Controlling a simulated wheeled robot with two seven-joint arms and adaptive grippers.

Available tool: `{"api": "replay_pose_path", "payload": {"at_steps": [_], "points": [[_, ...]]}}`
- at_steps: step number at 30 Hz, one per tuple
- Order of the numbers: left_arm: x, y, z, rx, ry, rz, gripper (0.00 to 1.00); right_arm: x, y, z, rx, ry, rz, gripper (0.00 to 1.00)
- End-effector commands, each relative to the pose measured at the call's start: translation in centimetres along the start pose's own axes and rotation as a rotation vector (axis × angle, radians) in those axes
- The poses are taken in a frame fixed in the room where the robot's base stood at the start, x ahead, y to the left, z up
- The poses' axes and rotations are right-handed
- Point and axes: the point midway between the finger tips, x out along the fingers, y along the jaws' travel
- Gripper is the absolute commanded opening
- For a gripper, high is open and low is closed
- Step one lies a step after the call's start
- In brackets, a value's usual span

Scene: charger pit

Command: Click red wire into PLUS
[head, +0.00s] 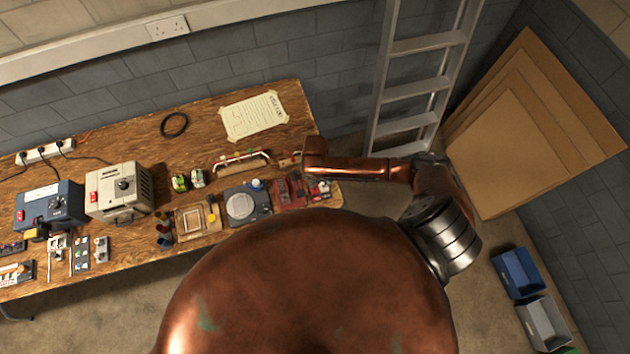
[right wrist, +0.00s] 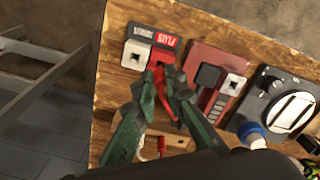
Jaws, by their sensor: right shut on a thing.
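In the right wrist view, my right gripper (right wrist: 168,78) has green fingers and is shut on the red wire (right wrist: 161,92), which shows between them. The fingertips are at the terminal block with a red PLUS label (right wrist: 165,40) and a dark label beside it. A red part of the block (right wrist: 160,57) shows just beyond the tips. The fingers hide the wire's end, so I cannot tell whether it is inside the PLUS terminal. In the head view, my right arm reaches over the right end of the bench. My left gripper is not in view.
The wooden bench (head: 205,128) carries a red unit (right wrist: 215,80), a dark device with a pale plate (right wrist: 290,108) and a grey power box (head: 120,190). A ladder (head: 415,85) and cardboard sheets (head: 535,130) stand at the right.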

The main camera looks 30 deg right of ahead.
Motion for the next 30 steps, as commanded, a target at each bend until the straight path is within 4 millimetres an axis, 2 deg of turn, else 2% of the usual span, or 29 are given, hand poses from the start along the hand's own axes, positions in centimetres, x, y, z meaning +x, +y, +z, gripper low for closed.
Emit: {"api": "replay_pose_path", "payload": {"at_steps": [30], "points": [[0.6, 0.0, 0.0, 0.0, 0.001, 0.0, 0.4, 2.5, 0.0, 0.0, 0.0, -0.001, 0.0, 0.0]]}}
